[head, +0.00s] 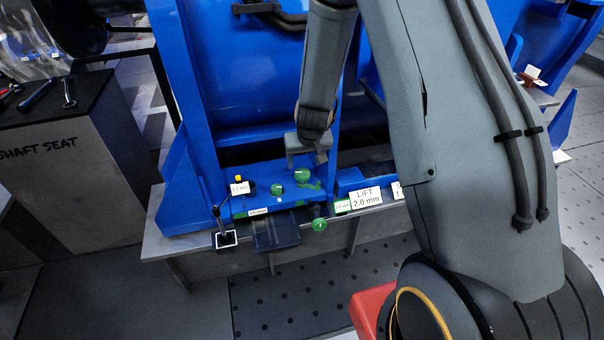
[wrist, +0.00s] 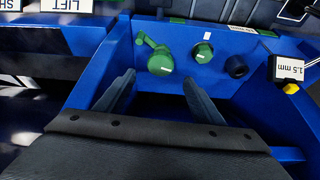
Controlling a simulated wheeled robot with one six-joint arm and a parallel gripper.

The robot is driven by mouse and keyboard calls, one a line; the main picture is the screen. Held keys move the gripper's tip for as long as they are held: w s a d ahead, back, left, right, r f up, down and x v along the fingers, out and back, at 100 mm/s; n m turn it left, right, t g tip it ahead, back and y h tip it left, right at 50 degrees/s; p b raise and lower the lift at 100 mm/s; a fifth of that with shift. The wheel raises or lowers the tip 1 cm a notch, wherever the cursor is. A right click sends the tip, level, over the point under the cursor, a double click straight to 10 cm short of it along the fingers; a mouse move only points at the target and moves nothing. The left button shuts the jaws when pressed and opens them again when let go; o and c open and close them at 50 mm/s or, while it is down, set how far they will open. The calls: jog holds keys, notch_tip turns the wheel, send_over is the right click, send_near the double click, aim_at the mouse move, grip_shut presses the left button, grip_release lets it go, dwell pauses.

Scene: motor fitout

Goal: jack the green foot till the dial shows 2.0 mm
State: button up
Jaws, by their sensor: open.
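The motor's blue foot (head: 260,200) carries two green round heads, one nearer the left (head: 277,189) and one farther right (head: 302,174). In the wrist view they are a green head with a small side lever (wrist: 160,60) and a plain green head (wrist: 203,52). A small box on a stand beside the foot (head: 239,187) has a white face that appears to read 1.5 mm; it also shows in the wrist view (wrist: 288,67).
A white LIFT 2.0 mm sign (head: 366,198) stands on the plinth edge, right of the foot. A green knob (head: 319,224) sits on the plinth's front. The stand's square base (head: 226,238) is at the front left. A SHAFT SEAT bench (head: 62,150) is far left.

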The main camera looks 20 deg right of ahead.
aim_at(302, 172)
jog(key=b+x, duration=0.2)
jog(key=x, duration=0.5)
jog(key=shift+b, duration=0.35)
jog(key=c, duration=1)
